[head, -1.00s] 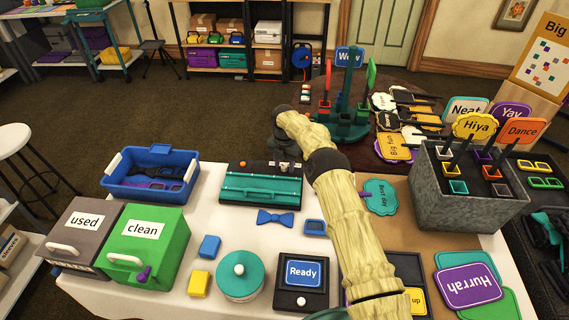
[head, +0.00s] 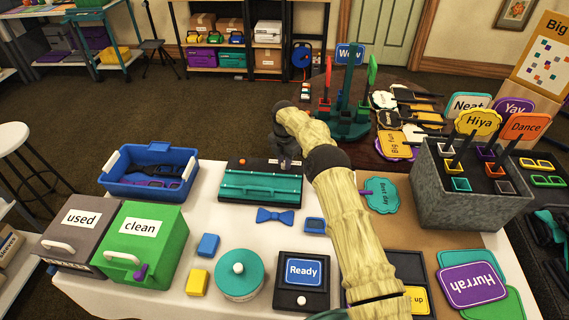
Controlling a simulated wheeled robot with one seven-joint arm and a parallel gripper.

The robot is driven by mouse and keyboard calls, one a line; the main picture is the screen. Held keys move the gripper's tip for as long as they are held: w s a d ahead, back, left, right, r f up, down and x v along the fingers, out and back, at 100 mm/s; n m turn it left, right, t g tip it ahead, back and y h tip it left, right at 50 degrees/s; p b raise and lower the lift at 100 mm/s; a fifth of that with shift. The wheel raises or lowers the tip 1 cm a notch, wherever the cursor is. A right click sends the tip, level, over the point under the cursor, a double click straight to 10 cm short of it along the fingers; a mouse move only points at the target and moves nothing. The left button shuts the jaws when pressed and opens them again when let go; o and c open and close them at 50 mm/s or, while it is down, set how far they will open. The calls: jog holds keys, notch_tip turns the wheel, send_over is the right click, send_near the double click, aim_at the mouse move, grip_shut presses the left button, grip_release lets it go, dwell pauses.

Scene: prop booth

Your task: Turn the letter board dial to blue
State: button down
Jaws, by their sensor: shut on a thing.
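A black-and-teal board (head: 260,188) with a long teal bar lies at the back middle of the white table. I take it for the letter board. My gripper (head: 284,164) points down at its back right edge and is shut on a small part there, which I take for the dial. The fingers hide most of that part, so its pointer and colour setting cannot be read. Small pale marks show on the black strip beside the fingers.
A blue bin (head: 150,172) stands left of the board, and a blue bow tie (head: 275,215) lies in front. A grey sign box (head: 470,185) is at right.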

jog(key=m+b, duration=0.1)
jog(key=m, duration=0.9)
jog(key=shift+a+m, duration=0.1)
jog(key=shift+m, duration=0.3)
jog(key=m, duration=0.5)
jog(key=shift+m, duration=0.3)
jog(key=shift+r+m, duration=0.1)
jog(key=shift+m, duration=2.1)
jog(key=c, duration=1.2)
grip_release()
jog(key=shift+c, duration=0.2)
